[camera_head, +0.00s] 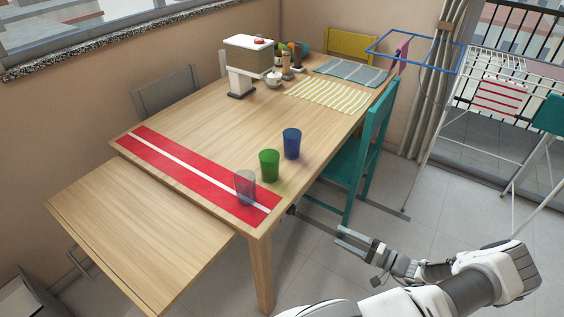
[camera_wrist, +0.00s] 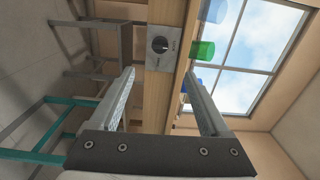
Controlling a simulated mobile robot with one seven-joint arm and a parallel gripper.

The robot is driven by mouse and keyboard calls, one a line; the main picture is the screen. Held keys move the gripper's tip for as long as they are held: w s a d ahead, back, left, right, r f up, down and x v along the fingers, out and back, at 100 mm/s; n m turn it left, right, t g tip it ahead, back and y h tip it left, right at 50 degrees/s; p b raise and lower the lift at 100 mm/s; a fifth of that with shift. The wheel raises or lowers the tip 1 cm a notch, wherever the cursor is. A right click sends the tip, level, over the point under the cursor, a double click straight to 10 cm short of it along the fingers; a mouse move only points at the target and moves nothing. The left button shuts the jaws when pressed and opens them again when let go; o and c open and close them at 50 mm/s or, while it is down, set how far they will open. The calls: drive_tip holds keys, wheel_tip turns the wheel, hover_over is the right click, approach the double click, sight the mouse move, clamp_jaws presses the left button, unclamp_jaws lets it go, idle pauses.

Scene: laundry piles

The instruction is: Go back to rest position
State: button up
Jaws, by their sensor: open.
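My gripper (camera_head: 358,240) is open and empty in the head view, off the table's front right edge and below the tabletop. In the wrist view its two fingers (camera_wrist: 158,98) stand apart with nothing between them. My arm reaches in from the lower right. The wooden table (camera_head: 215,125) stands to the gripper's left. A clear glass (camera_head: 245,187), a green glass (camera_head: 269,165) and a blue glass (camera_head: 292,143) stand upright near its right edge. The green glass (camera_wrist: 204,50) also shows in the wrist view.
A teal chair (camera_head: 372,140) stands at the table's right side, behind my gripper. A drying rack (camera_head: 490,95) stands at the far right. A red runner (camera_head: 165,158) and a dispenser (camera_head: 248,60) are on the table. Tiled floor (camera_head: 320,270) is open around my gripper.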

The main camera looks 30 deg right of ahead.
drive_tip(key=w+a+r+n+g+p, duration=0.2)
drive_tip(key=w+a+r+n+g, duration=0.4)
drive_tip(key=r, duration=0.5)
drive_tip(key=w+a+r+n+g+p, duration=0.15)
drive_tip(key=a+r+g, duration=0.25)
drive_tip(key=a+r, duration=0.45)
drive_tip(key=w+a+r+n+g+p, duration=0.1)
drive_tip(key=w+a+r+n+g, duration=0.35)
drive_tip(key=r, duration=0.75)
drive_tip(key=s+a+r+n+h+p, duration=0.15)
drive_tip(key=s+a+r, duration=0.25)
drive_tip(key=a+r, duration=0.4)
drive_tip(key=s+a+r+n+h+p, duration=0.15)
drive_tip(key=s+a+r, duration=0.25)
drive_tip(key=a+r, duration=0.45)
drive_tip(key=s+d+r+m+t+h+b, duration=0.1)
drive_tip(key=s+d+t+h+b, duration=0.1)
drive_tip(key=s, duration=0.5)
drive_tip(key=shift+d+m+t+h, duration=0.2)
drive_tip(key=shift+m+t+h, duration=0.2)
drive_tip(key=shift+t+h, duration=0.5)
